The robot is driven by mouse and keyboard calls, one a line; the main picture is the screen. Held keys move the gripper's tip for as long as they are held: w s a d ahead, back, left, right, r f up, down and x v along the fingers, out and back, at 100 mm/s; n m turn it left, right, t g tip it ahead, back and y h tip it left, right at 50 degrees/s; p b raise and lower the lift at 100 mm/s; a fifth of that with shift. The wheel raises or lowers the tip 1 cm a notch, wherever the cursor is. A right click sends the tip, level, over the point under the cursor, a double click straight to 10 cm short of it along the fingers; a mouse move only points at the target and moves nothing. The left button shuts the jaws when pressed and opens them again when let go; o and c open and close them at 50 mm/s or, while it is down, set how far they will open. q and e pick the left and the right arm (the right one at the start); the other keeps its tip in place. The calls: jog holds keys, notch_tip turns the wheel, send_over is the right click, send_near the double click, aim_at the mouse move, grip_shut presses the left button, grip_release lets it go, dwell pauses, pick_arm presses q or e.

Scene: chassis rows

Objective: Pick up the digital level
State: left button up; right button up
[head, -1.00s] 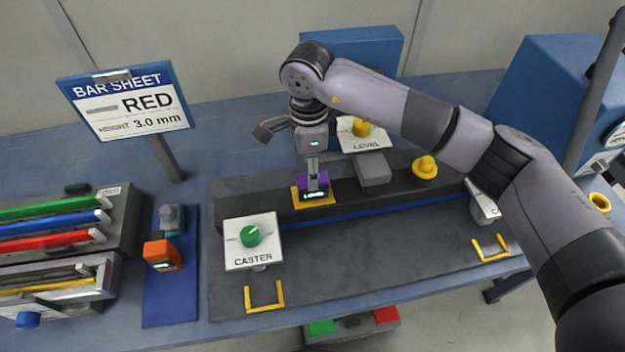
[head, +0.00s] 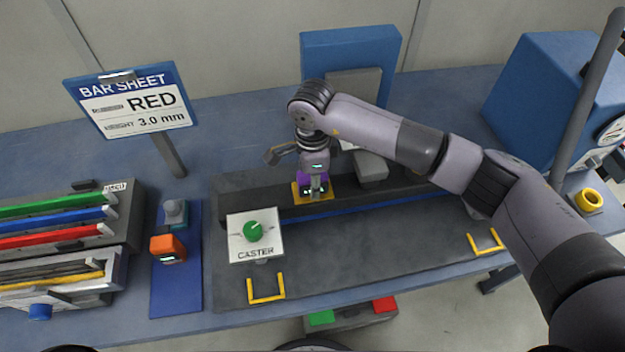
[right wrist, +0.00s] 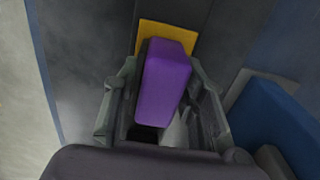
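The digital level appears to be a small purple block (head: 303,181) with a lit green display. It stands on a yellow pad (head: 328,197) on the dark raised beam. It also shows in the right wrist view (right wrist: 163,82), upright in the middle. My right gripper (head: 315,187) points down over it. In the right wrist view its fingers (right wrist: 160,108) straddle the block, with gaps visible on both sides, so it looks open. The fingers partly hide the block in the head view. My left gripper is not in view.
A grey block (head: 371,167) sits right of the gripper. Coloured bars fill a rack (head: 125,225) at left.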

grip_shut()
jog(key=shift+r, duration=0.2)
dwell(0.3)
